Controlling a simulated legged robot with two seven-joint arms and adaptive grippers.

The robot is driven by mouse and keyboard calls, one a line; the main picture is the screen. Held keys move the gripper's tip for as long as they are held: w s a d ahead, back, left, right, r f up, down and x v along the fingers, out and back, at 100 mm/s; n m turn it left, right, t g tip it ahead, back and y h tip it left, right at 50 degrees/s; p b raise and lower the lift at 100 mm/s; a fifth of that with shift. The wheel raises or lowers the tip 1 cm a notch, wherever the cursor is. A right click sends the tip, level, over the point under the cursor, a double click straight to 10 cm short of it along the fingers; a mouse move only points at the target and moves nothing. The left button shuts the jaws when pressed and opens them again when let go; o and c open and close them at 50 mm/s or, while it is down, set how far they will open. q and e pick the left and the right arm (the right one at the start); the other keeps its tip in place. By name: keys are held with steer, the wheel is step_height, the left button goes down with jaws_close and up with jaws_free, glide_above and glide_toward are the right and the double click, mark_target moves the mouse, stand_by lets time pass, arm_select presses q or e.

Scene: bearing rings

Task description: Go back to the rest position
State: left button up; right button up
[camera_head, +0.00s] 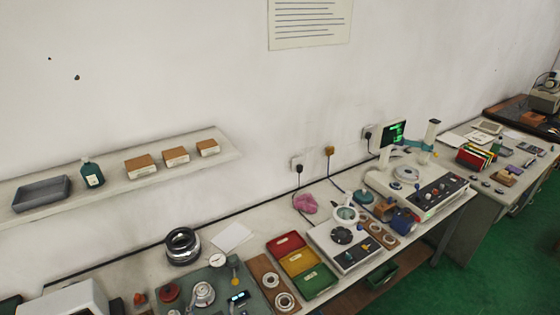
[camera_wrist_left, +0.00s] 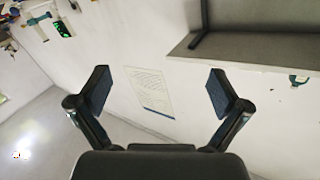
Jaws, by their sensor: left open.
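My left gripper (camera_wrist_left: 162,92) shows in the left wrist view with its two dark fingers spread wide apart. It is open, and nothing is between its fingers but a view of the white wall and the printed notice (camera_wrist_left: 152,91) behind. I cannot make the left gripper out clearly in the head view. My right gripper is in neither view. Bearing rings lie on a brown board (camera_head: 262,267) at the front of the bench, and a dark stack of rings (camera_head: 183,246) stands near the wall.
A wall shelf (camera_head: 222,158) holds a grey tray (camera_head: 41,193), a green bottle (camera_head: 92,174) and several brown-topped boxes. The bench carries red, yellow and green bins (camera_head: 318,281) and instruments, including one with a lit display (camera_head: 393,134). Green floor (camera_head: 500,258) is open at right.

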arm_select(q)
steer(key=s+a+f+n+g+y, duration=0.2)
steer(key=s+a+f+n+g, duration=0.15)
steer(key=s+f+g, duration=0.7)
steer(key=s+d+f+m+g+h, duration=0.1)
steer(key=s+f+g, duration=0.1)
steer(key=s+f, duration=0.35)
steer(key=s+d+f+m+g+h, duration=0.1)
steer(key=s+f+g, duration=0.15)
steer(key=s, duration=0.65)
step_height(320, 180, down, 29)
steer(key=s+b, duration=0.2)
steer(key=b, duration=0.2)
steer(key=s+a+f+g+b, duration=0.1)
steer(key=s+a+f+b, duration=0.2)
steer(key=s+f, duration=1.4)
step_height(320, 180, down, 3)
steer(key=shift+s+a+f+g+b, duration=0.1)
steer(key=shift+s+a+g+b, duration=0.1)
steer(key=shift+g+b, duration=0.15)
